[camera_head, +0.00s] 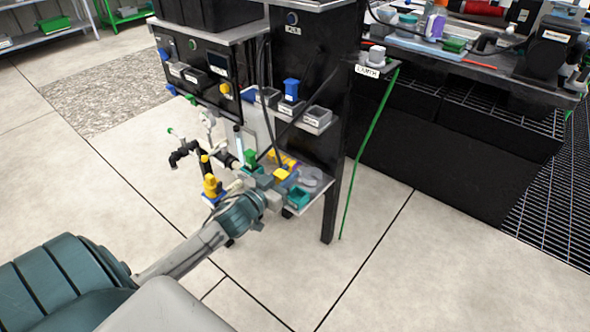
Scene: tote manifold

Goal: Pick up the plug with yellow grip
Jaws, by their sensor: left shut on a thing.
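My left gripper (276,184) reaches in from the lower left to the small low shelf of the black stand, its jaws closed. A small yellow block (281,174), which looks like the plug with yellow grip, sits at its fingertips. The jaws appear shut on it, though the contact is small and partly hidden by the gripper. Its plug end cannot be made out. My right gripper is not in view.
A teal holder (298,196) and a grey round part (311,175) sit close to the gripper. A green block (250,158) and pipes with a yellow fitting (211,186) stand left. A green cable (370,150) hangs at right. The floor in front is clear.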

